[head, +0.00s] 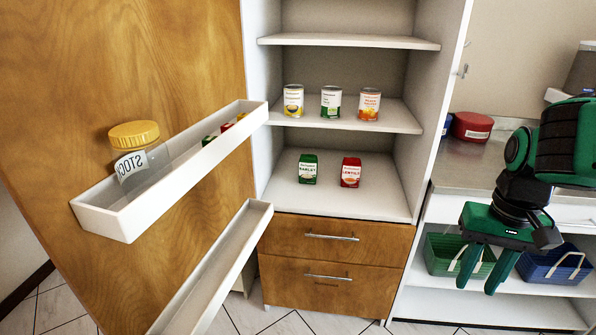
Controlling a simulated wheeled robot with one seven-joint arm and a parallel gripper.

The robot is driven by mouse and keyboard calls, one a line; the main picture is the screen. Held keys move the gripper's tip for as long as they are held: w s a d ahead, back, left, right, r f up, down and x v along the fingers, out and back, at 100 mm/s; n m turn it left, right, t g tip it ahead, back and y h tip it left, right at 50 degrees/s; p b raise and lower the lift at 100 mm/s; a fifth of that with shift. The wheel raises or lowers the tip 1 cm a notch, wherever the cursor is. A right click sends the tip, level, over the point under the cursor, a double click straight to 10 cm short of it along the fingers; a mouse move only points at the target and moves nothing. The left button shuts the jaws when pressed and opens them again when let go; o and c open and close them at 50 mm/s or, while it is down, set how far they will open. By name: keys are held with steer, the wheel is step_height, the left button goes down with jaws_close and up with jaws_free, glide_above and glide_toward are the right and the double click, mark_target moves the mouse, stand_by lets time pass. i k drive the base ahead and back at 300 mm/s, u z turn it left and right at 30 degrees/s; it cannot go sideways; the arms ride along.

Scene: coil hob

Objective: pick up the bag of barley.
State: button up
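The bag of barley (308,169) is a small green packet with a light label reading "BARLEY". It stands upright on the lower shelf of the open cupboard, left of a red packet marked "LENTILS" (350,172). My gripper (477,277) is at the right of the head view, pointing down, well right of the cupboard and apart from the bag. Its two green fingers are spread, with nothing between them.
Several cans (331,102) stand on the shelf above. The open wooden door at left carries a white rack (105,220) with a yellow-lidded jar (138,152). Green (447,253) and blue (553,263) baskets sit under the right counter. The shelf before the packets is clear.

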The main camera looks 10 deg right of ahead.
mark_target(308, 164)
steer(key=i, duration=0.85)
steer(key=z, duration=0.1)
